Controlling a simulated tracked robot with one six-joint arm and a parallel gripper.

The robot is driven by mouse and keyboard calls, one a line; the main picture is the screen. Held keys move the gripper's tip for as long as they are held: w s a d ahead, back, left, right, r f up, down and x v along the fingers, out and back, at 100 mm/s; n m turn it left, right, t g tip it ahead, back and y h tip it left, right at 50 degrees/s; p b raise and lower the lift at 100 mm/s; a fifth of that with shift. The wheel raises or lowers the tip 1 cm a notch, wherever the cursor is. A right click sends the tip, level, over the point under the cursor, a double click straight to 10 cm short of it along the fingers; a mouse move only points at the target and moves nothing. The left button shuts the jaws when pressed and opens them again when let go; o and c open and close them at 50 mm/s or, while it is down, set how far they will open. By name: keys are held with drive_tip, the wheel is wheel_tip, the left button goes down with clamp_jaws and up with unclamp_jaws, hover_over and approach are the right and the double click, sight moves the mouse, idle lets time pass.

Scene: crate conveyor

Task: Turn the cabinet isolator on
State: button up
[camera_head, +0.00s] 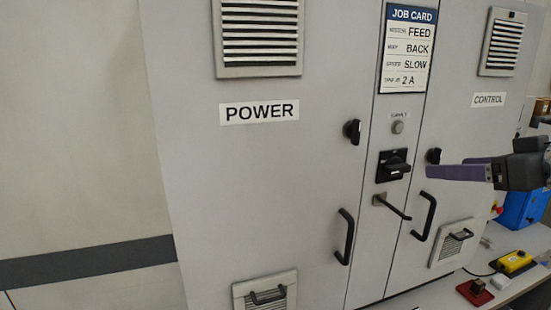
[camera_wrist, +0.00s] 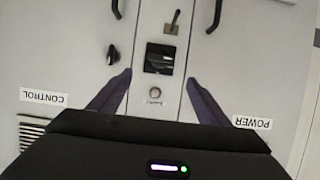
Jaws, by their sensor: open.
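The cabinet isolator (camera_head: 393,166) is a black square switch with a rotary handle on the grey centre strip between the POWER and CONTROL doors. Its handle looks roughly horizontal. It also shows, upside down, in the wrist view (camera_wrist: 159,58), just beyond and between my fingertips. My gripper (camera_head: 428,172) is to the right of the isolator in the head view, in front of the CONTROL door. In the wrist view my gripper (camera_wrist: 158,80) has its two purple fingers spread, with nothing between them. I see no contact with the isolator.
A supply lamp (camera_head: 398,127) sits above the isolator and a protruding lever (camera_head: 391,206) below it. Black door knobs (camera_head: 352,131) and long handles (camera_head: 345,237) flank the strip. A job card (camera_head: 408,48) hangs above. A bench with a yellow box (camera_head: 514,262) is lower right.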

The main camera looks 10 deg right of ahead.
sight(402, 168)
drive_tip(key=shift+w, duration=0.1)
drive_tip(key=shift+x, duration=6.8)
drive_tip(key=shift+c, duration=0.2)
drive_tip(key=c, duration=1)
